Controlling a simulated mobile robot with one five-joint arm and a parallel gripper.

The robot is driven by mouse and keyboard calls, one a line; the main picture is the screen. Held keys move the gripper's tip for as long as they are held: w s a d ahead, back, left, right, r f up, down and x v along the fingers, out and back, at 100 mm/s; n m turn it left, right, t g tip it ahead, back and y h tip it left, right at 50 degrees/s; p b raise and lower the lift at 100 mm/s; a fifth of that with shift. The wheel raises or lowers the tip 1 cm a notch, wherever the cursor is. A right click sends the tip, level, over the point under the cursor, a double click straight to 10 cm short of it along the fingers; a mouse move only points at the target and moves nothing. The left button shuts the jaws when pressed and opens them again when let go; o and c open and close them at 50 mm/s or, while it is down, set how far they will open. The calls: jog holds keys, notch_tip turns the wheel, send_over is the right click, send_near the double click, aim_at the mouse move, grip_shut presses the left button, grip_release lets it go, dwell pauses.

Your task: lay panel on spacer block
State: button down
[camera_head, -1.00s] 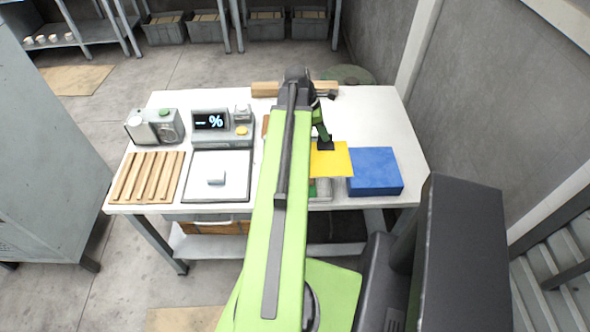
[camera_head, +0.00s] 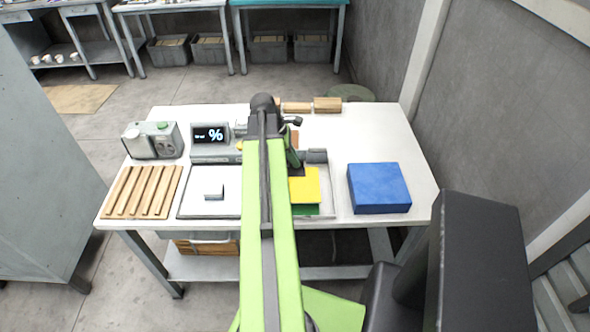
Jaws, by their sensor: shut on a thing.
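A thin yellow panel (camera_head: 304,186) is at the end of my arm, to the right of the green arm link. My gripper (camera_head: 297,173) is dark, seen from above, and shut on the panel's far edge. A green flat piece (camera_head: 305,209) shows just below the yellow panel, over a grey tray (camera_head: 328,198); whether they touch cannot be told. A blue block (camera_head: 378,188) stands to the right, apart from the panel. Which block is the spacer is not clear.
A slatted wooden rack (camera_head: 143,192) lies at the table's left. A grey device (camera_head: 153,140) and a display unit (camera_head: 210,136) stand behind. Wooden blocks (camera_head: 327,104) lie at the back edge. The white table (camera_head: 375,130) is clear behind the blue block.

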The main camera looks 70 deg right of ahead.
notch_tip(320, 180, down, 4)
jog(key=b, duration=0.4)
jog(key=shift+f, duration=0.2)
jog(key=shift+r, duration=0.25)
jog(key=shift+f, duration=0.2)
jog(key=c, duration=1.5)
grip_release()
jog(key=shift+r, duration=0.1)
jog(key=p+v, duration=1.1)
jog(key=v, duration=0.1)
jog(key=shift+r, duration=0.15)
